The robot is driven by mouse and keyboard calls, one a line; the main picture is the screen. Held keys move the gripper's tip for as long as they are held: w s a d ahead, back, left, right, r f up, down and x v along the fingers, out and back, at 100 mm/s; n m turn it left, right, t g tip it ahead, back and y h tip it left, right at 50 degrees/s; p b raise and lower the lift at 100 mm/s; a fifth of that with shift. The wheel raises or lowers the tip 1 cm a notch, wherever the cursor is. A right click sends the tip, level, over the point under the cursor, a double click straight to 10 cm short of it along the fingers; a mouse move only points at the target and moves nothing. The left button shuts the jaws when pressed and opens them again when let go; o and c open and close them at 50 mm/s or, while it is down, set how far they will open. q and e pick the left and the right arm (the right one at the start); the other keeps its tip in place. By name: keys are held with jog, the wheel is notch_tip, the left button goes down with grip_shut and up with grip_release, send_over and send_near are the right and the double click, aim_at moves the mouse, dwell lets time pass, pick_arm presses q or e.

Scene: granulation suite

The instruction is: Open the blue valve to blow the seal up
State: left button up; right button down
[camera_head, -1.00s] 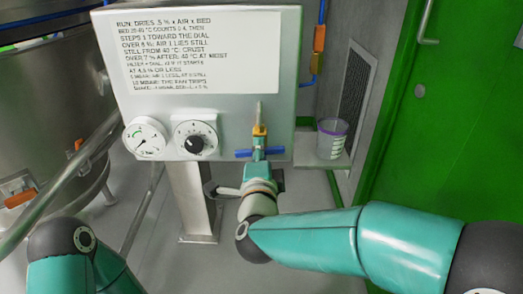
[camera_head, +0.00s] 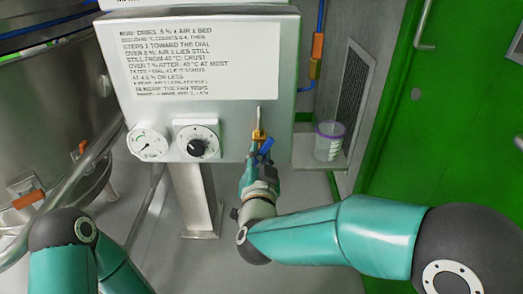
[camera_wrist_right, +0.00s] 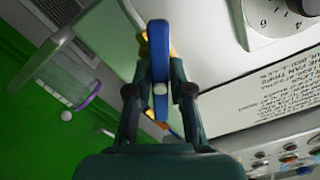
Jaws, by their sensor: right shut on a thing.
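The blue valve handle (camera_head: 266,146) sits on a brass-coloured valve body (camera_head: 258,135) at the lower right of the grey control panel (camera_head: 207,108). In the head view the handle is tilted, partly hidden by my right gripper (camera_head: 259,161). In the right wrist view the blue handle (camera_wrist_right: 159,50) stands lengthwise between the two fingers of my right gripper (camera_wrist_right: 159,90), which is shut on it. My left arm shows at the lower left of the head view, but its gripper is out of frame.
A white pressure gauge (camera_head: 148,142) and a black-knobbed dial (camera_head: 197,146) are left of the valve. A clear cup with a purple rim (camera_head: 329,143) stands on a small shelf to the right. A metal post (camera_head: 196,200) supports the panel.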

jog(key=n, duration=0.1)
jog(key=n+p, duration=0.1)
jog(key=n, duration=0.1)
jog(key=shift+s+f+n, duration=0.1)
jog(key=shift+f+n, duration=0.15)
jog(key=shift+n, duration=0.05)
jog(key=shift+f+n+p, duration=0.1)
jog(key=shift+n+p, duration=0.6)
jog(key=shift+n, duration=0.5)
jog(key=c, duration=1.1)
grip_release()
jog(key=shift+o, duration=0.3)
jog(key=shift+r, duration=0.2)
jog(key=s, duration=1.2)
jog(key=shift+w+f, duration=0.1)
